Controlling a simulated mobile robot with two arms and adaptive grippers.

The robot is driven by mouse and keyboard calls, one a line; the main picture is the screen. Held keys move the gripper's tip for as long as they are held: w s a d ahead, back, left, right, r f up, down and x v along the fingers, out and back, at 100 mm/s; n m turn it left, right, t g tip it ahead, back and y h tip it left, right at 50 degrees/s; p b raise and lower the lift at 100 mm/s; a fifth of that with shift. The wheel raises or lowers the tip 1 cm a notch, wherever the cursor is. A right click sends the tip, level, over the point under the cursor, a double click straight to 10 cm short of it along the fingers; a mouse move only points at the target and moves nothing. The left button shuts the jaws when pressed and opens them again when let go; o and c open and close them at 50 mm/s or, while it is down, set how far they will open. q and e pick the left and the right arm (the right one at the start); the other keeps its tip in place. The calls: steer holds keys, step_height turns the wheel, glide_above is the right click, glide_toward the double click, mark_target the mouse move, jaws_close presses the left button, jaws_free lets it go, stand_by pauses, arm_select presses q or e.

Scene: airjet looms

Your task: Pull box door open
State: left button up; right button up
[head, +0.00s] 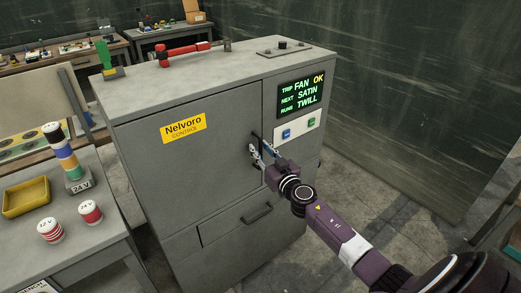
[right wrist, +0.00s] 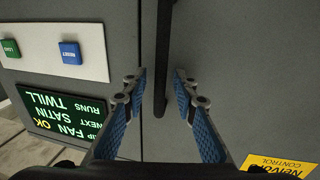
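The grey control box (head: 190,85) stands upright with a yellow Nelvoro label (head: 184,128) on its door (head: 190,170). The door looks shut, flush with the front. A dark upright handle (right wrist: 163,60) is at the door's right edge. My right gripper (head: 259,151) is at this handle in the head view, partly covering it. In the right wrist view its two blue-padded fingers (right wrist: 160,85) are apart, one on each side of the handle, with gaps visible. My left gripper is in neither view.
A display (head: 300,94) and a button panel (head: 297,128) are right of the handle. A drawer handle (head: 257,213) is below. A red tool (head: 184,52) lies on top. A table with a yellow tray (head: 26,197) stands left; floor on the right is clear.

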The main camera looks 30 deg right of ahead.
steer(key=shift+c, duration=0.3)
jaws_close()
